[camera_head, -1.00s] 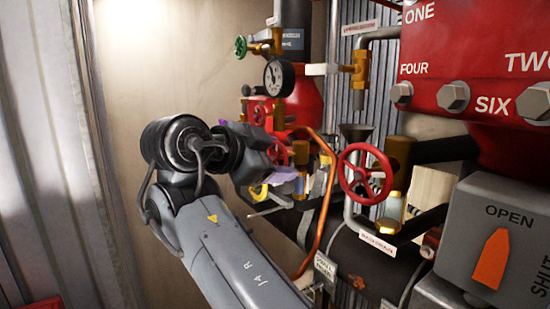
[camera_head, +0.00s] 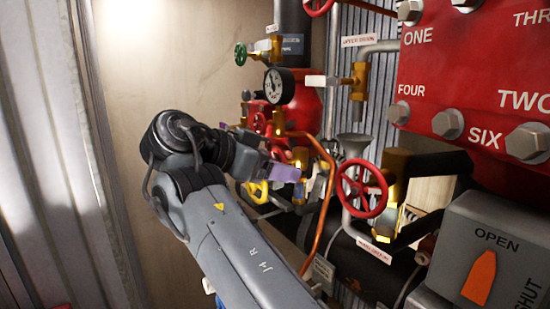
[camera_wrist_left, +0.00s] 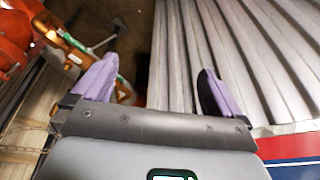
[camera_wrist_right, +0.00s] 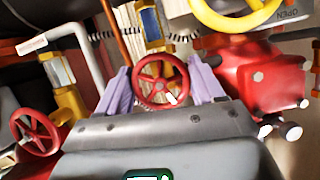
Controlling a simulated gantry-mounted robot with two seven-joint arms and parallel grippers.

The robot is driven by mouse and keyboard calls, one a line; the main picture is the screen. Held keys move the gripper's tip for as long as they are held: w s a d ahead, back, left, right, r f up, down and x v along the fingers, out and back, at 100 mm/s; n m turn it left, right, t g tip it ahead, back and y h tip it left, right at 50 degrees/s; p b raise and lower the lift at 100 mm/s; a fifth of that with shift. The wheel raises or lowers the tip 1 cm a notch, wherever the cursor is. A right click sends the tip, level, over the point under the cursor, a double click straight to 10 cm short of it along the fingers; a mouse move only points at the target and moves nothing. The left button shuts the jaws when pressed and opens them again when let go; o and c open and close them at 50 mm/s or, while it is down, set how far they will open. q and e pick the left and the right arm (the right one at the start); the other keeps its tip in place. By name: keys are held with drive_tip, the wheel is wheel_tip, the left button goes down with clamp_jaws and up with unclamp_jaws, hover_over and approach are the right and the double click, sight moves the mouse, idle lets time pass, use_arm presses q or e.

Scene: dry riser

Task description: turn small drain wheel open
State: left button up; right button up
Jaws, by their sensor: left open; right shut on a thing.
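A small red handwheel (camera_wrist_right: 160,80) shows between the purple fingers of my right gripper (camera_wrist_right: 162,86) in the right wrist view. The fingers flank its rim, one on each side, and are shut on it. In the head view my right gripper (camera_head: 286,173) reaches in among the pipes, and the arm and gripper hide most of the wheel there. My left gripper (camera_wrist_left: 158,86) shows only in the left wrist view. It is open and empty, with its fingers wide apart before corrugated metal.
A larger red wheel (camera_head: 362,188) stands right of my right gripper. A yellow wheel (camera_head: 257,191) is close by it. A pressure gauge (camera_head: 279,85), a green wheel (camera_head: 240,54) and an orange pipe (camera_head: 326,200) crowd around. A grey OPEN/SHUT box (camera_head: 500,245) is at lower right.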

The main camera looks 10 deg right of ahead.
drive_tip(key=shift+n, duration=0.3)
drive_tip(key=o, duration=0.7)
drive_tip(key=shift+g, duration=0.3)
